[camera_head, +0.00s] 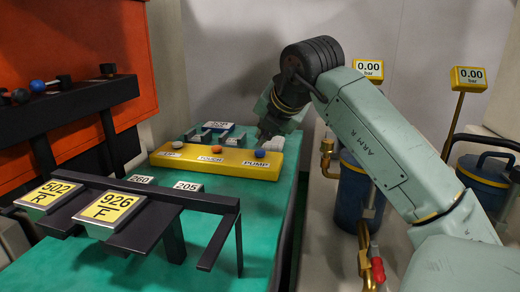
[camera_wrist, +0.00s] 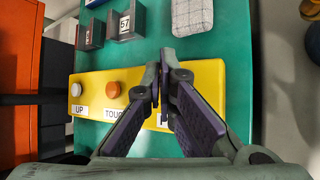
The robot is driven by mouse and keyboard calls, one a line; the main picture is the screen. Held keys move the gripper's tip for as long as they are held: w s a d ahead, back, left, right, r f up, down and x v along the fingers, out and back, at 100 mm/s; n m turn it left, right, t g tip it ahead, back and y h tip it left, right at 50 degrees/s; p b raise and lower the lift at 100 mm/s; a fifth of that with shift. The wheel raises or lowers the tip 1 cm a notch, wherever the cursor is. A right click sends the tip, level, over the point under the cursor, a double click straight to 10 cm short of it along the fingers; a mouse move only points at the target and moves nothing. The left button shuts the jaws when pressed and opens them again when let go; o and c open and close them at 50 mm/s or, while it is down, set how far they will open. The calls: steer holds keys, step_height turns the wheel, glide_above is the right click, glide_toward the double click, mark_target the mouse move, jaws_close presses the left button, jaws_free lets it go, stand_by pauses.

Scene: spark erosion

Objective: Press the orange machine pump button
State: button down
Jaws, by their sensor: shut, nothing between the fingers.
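The yellow button panel (camera_head: 165,159) lies on the green table top. Its PUMP label (camera_head: 256,165) sits in front of a blue button (camera_head: 260,153) at the right end. An orange button (camera_head: 216,149) marks TOUCH in the middle, also seen in the wrist view (camera_wrist: 113,89). A pale button (camera_wrist: 76,90) is above UP. My gripper (camera_wrist: 158,75) is shut and empty, with its fingers over the right part of the panel. In the wrist view they hide the blue button and most of its label. In the head view my gripper (camera_head: 266,136) is just behind and above it; contact cannot be told.
The orange machine (camera_head: 90,40) stands at the left. A black rack (camera_head: 150,235) with yellow number plates is in front. Small dark blocks (camera_wrist: 125,22) and a pale gridded piece (camera_wrist: 192,18) lie behind the panel. Blue canisters (camera_head: 350,200) stand to the right.

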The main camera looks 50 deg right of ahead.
mark_target(263, 151)
steer(key=shift+r, duration=0.1)
steer(key=shift+r+p, duration=1.55)
steer(key=shift+r, duration=0.9)
